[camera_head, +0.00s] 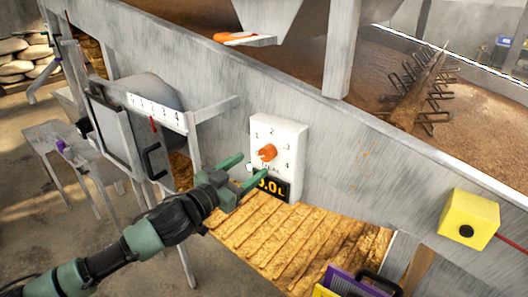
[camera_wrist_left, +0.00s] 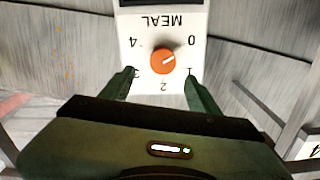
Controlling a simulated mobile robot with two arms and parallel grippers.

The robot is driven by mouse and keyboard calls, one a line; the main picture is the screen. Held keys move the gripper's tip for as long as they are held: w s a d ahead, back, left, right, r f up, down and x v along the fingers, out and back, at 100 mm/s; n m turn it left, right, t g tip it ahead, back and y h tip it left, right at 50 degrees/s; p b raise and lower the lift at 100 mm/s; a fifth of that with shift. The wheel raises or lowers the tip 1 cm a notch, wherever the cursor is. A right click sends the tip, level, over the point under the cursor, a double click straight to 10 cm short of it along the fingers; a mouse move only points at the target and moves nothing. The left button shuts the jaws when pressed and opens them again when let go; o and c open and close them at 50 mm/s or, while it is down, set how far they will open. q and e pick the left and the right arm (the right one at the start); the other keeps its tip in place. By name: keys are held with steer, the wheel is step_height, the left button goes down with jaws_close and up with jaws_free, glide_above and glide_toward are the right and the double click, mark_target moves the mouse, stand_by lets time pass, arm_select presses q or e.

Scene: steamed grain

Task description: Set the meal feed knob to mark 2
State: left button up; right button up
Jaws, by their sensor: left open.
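The meal feed knob (camera_head: 267,152) is a small orange dial on a white panel (camera_head: 297,134) with marks 0 to 4. It also shows upside down in the left wrist view (camera_wrist_left: 162,62). Its pale pointer line faces the 0 side, between 0 and 1, away from mark 2 (camera_wrist_left: 163,86). The black display (camera_head: 270,187) under it reads 0.0L. My left gripper (camera_head: 254,166) is open, with green fingers pointing at the panel. In the left wrist view its fingertips (camera_wrist_left: 160,76) lie either side of the knob's lower edge, apart from it. My right gripper is not in view.
A numbered white scale (camera_head: 157,113) with a red pointer and a dark-handled hatch stand left of the panel. A yellow box (camera_head: 468,224) is fixed to the wall at right. Ridged brown material (camera_head: 300,240) lies below. An orange-handled item (camera_head: 237,37) sits on a ledge above.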

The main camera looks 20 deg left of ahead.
mark_target(264, 155)
arm_select(q)
steer(key=x, duration=0.2)
steer(key=p+x, duration=0.1)
steer(key=x, duration=0.3)
steer(key=shift+w+a+f+p, duration=0.1)
steer(key=shift+a+p, duration=0.2)
steer(key=shift+p, duration=0.05)
steer(key=shift+w+d, duration=0.35)
steer(key=shift+w, duration=0.3)
steer(key=shift+f, duration=0.1)
steer(key=shift+c, duration=0.5)
jaws_close()
